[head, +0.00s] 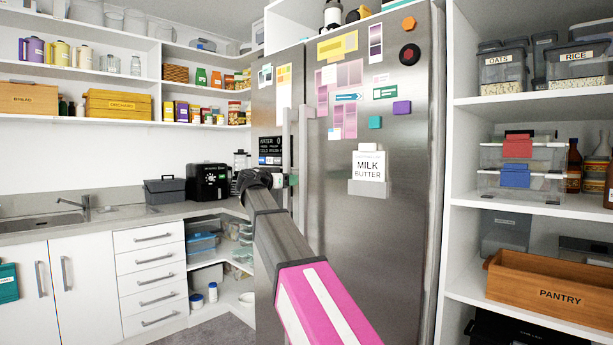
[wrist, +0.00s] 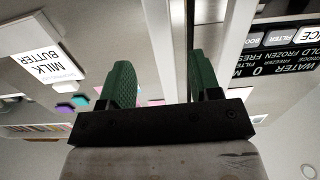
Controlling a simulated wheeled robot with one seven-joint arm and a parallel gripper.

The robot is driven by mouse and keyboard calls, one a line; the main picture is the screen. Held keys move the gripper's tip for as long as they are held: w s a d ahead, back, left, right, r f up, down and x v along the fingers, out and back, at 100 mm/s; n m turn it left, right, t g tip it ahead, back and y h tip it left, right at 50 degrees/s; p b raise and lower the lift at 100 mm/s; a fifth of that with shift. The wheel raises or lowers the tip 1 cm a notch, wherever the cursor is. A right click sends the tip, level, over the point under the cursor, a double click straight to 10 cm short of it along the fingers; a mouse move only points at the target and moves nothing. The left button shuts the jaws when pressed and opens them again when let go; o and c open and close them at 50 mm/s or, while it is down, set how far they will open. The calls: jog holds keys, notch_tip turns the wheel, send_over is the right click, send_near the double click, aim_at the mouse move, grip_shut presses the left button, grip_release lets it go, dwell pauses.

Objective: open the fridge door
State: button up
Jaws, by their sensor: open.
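The steel side-by-side fridge stands in the middle of the head view, both doors closed. Its right door (head: 400,135) carries notes, magnets and a milk-and-butter sign; its left door (head: 265,105) has a dark dispenser panel (head: 270,151). Two pale vertical handles, a left one (head: 286,135) and a right one (head: 304,130), flank the seam. My gripper (wrist: 160,75) is open at the handles, its green fingers pointing at the fridge. In the wrist view a pale upright bar (wrist: 177,45) shows between the fingers; I cannot tell whether they touch it. My arm hides the lower left door.
A counter (head: 150,212) with a black machine (head: 208,181) and a grey toolbox (head: 165,190) runs along the left, with drawers (head: 150,275) below. Open shelves with bins and a wooden pantry crate (head: 550,288) stand close on the right.

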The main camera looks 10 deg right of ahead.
aim_at(302, 174)
jog(key=x, duration=0.3)
jog(key=r+x, duration=0.1)
jog(key=x, duration=0.6)
jog(key=shift+w+d+r, duration=0.15)
jog(key=shift+r, duration=0.25)
grip_shut()
